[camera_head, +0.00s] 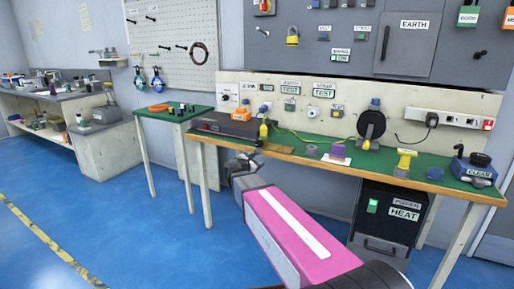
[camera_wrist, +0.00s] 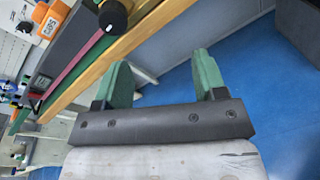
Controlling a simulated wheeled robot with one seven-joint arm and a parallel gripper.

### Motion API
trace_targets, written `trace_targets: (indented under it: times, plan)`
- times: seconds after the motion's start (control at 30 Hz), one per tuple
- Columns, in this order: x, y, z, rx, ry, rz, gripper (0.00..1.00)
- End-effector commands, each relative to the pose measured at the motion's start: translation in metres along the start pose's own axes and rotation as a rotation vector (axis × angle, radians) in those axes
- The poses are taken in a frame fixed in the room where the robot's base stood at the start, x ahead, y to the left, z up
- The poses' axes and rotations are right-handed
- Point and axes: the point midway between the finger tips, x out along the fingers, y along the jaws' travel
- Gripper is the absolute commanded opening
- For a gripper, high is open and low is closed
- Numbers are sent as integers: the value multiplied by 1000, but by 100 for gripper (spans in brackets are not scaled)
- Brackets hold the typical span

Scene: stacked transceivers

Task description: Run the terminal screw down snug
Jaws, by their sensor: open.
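I cannot pick out the terminal screw for certain in either view. In the head view, my gripper (camera_head: 241,166) is in front of the green-topped bench (camera_head: 300,146), near its wooden front edge. In the wrist view, my gripper (camera_wrist: 167,78) has its two green fingers wide apart, with only blue floor and bench edge between them. A yellow upright tool (camera_head: 264,131) stands on the bench beside a dark flat unit (camera_head: 222,126). A round black-topped thing with yellow-orange beneath (camera_wrist: 113,14) shows in the wrist view, beyond the left finger; it may be the same tool.
On the bench are a purple block (camera_head: 338,150), a yellow stand (camera_head: 404,161), a black reel (camera_head: 371,125) and a blue CLEAN box (camera_head: 474,171). A dark HEAT cabinet (camera_head: 388,222) stands beneath. A smaller green table (camera_head: 173,113) is left. The floor in front is clear.

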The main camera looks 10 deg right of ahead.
Motion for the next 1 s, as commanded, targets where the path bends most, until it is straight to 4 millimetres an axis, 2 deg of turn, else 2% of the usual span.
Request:
trace_targets:
  times: [0.03, 0.13, 0.27, 0.37, 0.8, 1.0]
  plan:
    - [-1, 17, 3, -59, -28, 40, 65]
    - [-5, 37, 9, -154, -73, 95, 65]
    - [-5, 47, 12, -205, -99, 122, 65]
    - [2, 49, 13, -210, -102, 125, 65]
    - [74, 58, 19, -205, -100, 122, 65]
    - [94, 60, 21, -205, -100, 122, 65]
